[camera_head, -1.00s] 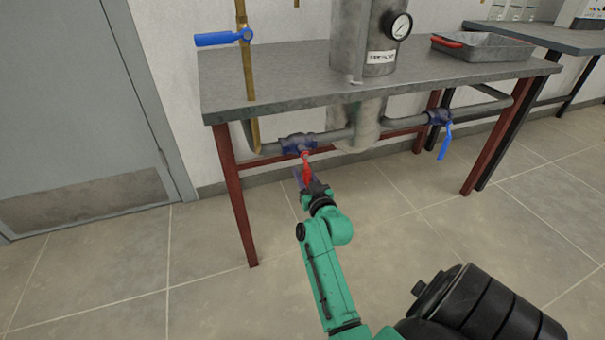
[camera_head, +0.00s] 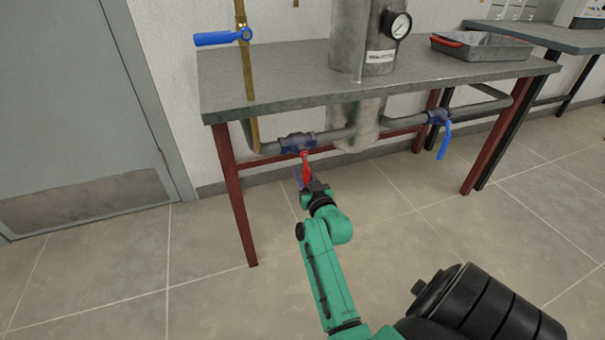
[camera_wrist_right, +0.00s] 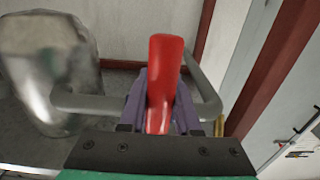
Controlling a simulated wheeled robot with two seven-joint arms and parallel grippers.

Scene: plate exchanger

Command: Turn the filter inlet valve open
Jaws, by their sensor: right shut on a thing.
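A valve (camera_head: 297,143) with a red lever handle (camera_head: 306,166) sits in the grey pipe under the table, left of the metal filter vessel (camera_head: 366,45). The lever hangs down, crosswise to the pipe. My right gripper (camera_head: 304,180) is shut on this lever. In the right wrist view the red lever (camera_wrist_right: 165,75) stands between the purple fingers (camera_wrist_right: 158,103), which hide the valve body. A second valve (camera_head: 438,117) with a blue lever hangs on the pipe to the right. My left gripper is out of view.
The table (camera_head: 290,88) has dark red legs and a rail close behind the pipe. A brass pipe (camera_head: 249,75) with a blue lever (camera_head: 218,39) rises at left. A grey tray (camera_head: 485,48) lies on the table. The floor in front is clear.

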